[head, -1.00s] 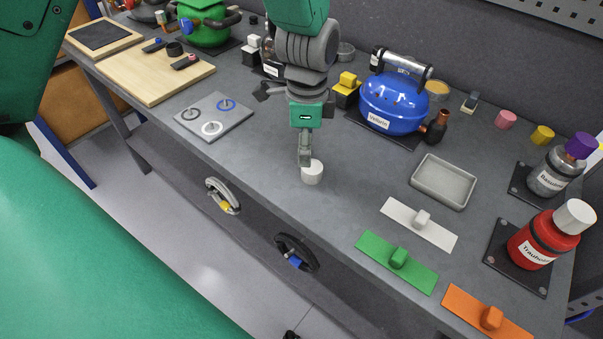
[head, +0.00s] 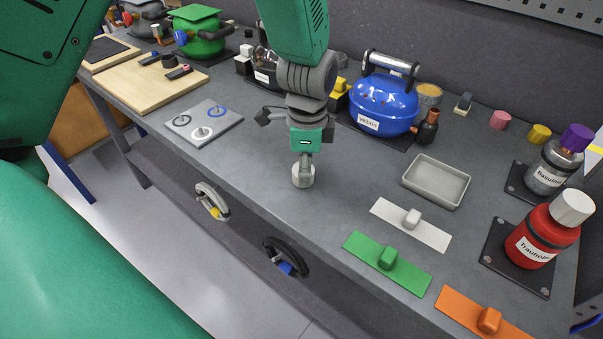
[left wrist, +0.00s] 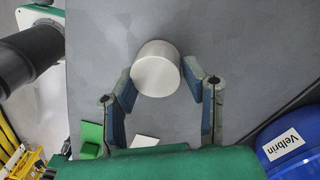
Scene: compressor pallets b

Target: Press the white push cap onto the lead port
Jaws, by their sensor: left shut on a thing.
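The white push cap (head: 302,180) is a short pale cylinder near the front edge of the grey bench in the head view. My left gripper (head: 303,167) points down at it, its fingers at the cap's top. In the left wrist view the cap (left wrist: 156,66) sits between the two fingers, and the left gripper (left wrist: 167,86) is shut on it. The blue Velbrin compressor (head: 384,104) stands behind and right of the gripper, with a brown fitting (head: 428,127) on its right side. I cannot tell which fitting is the lead port. My right gripper is not in view.
A grey tray (head: 436,183) and white (head: 390,219), green (head: 362,251) and orange (head: 462,303) plates lie to the right. Red (head: 535,240) and grey (head: 548,175) bottles stand at far right. A plate with rings (head: 205,120) lies left. Bench around the cap is clear.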

